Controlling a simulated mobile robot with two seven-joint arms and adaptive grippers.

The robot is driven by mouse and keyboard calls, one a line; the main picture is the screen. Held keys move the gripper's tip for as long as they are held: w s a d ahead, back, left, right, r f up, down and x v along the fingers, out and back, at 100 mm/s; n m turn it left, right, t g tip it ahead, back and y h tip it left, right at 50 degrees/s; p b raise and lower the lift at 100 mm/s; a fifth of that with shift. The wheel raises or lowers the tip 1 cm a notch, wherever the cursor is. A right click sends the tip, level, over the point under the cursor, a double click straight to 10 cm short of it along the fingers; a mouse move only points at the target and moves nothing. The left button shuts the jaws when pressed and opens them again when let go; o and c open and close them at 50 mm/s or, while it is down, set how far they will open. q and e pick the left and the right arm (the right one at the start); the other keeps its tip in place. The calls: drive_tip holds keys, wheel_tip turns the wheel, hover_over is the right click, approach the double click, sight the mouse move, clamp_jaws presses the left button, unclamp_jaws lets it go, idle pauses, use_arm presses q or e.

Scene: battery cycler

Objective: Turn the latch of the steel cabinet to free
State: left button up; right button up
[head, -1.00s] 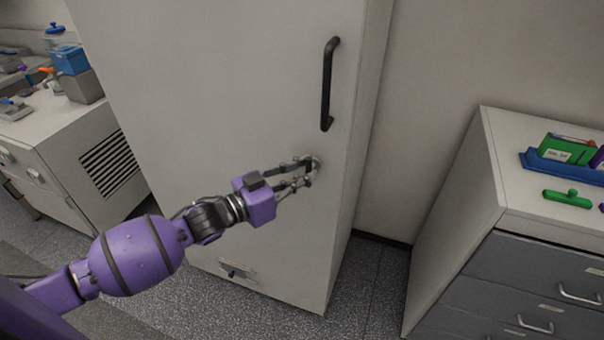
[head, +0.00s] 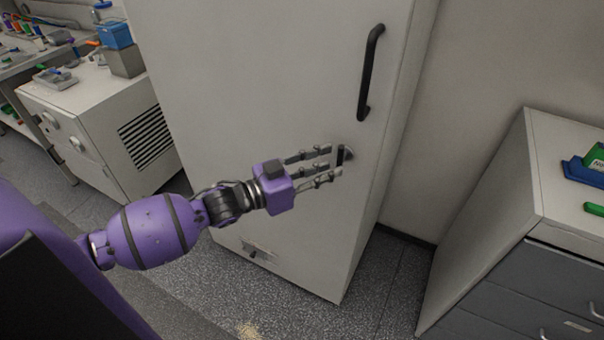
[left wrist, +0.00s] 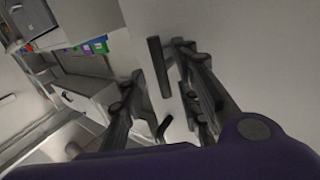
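The steel cabinet (head: 250,80) is a tall pale grey body with a long black bar handle (head: 371,72) near its right edge. Below the handle is the latch (head: 343,155), a small dark lever on a round base, standing roughly upright in the head view. My left gripper (head: 333,161) is open, its fingers spread just left of the latch and pointing at it. Nothing is held. In the left wrist view, the latch (left wrist: 164,127) shows as a short dark bar between the fingers, with the handle (left wrist: 158,66) beyond. My right gripper is out of view.
A grey-fronted drawer unit (head: 500,290) stands to the right with a blue tray (head: 580,171) on top. A white vented unit (head: 95,125) stands to the left. Open floor lies before the cabinet.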

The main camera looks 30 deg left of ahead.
use_arm(q)
drive_tip(key=v, duration=0.9)
drive_tip(key=shift+s, duration=0.2)
drive_tip(key=shift+a, duration=0.1)
